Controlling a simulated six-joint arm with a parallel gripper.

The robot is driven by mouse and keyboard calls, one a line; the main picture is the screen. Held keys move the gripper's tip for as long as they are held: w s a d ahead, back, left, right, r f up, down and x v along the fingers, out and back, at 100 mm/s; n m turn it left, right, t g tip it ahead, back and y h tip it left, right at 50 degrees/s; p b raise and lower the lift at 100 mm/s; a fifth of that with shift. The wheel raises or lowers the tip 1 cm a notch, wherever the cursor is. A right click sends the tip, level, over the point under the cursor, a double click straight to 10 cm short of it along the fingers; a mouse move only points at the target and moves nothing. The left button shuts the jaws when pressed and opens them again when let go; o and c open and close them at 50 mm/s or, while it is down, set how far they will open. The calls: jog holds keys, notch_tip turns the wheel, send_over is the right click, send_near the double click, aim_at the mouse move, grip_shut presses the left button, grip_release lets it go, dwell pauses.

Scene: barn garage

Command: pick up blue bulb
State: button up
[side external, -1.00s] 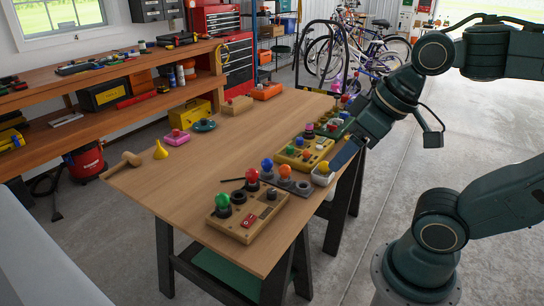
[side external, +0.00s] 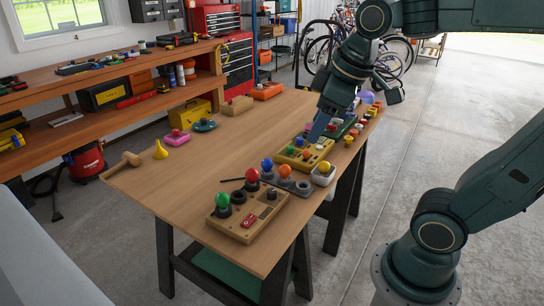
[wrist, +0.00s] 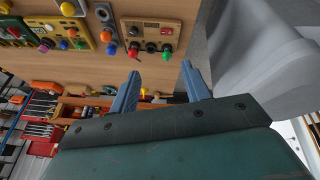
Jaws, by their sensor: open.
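A blue bulb (side external: 267,163) stands upright on a small grey stand (side external: 303,187), with an orange bulb (side external: 285,171) beside it. In the wrist view the blue bulb (wrist: 111,48) is at the upper left, below the orange bulb (wrist: 105,35). A second small bluish bulb (wrist: 65,44) shows on the yellow board (wrist: 76,32) there. My gripper (side external: 313,139) hangs over the far part of the table, right of and beyond the blue bulb, with the yellow board near below. In the wrist view my gripper (wrist: 161,67) is open, with nothing between its fingers.
A wooden board (side external: 238,229) with green and red bulbs is at the table's near end. A white container (side external: 323,177) holding a yellow bulb stands at the right edge. Several small bulbs line the far right edge. The table's left middle is clear.

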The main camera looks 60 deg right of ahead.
jog(key=w+d+n+g, duration=0.1)
jog(key=w+d+n, duration=0.3)
jog(key=w, duration=0.5)
jog(key=n+g, duration=0.4)
jog(key=n, duration=0.7)
send_over(267, 159)
notch_tip(267, 159, down, 17)
jog(key=shift+f, duration=0.15)
jog(key=shift+a, duration=0.1)
jog(key=shift+f, duration=4.3)
jog(key=shift+f, duration=0.15)
jog(key=shift+f, duration=2.45)
jog(key=shift+c, duration=0.5)
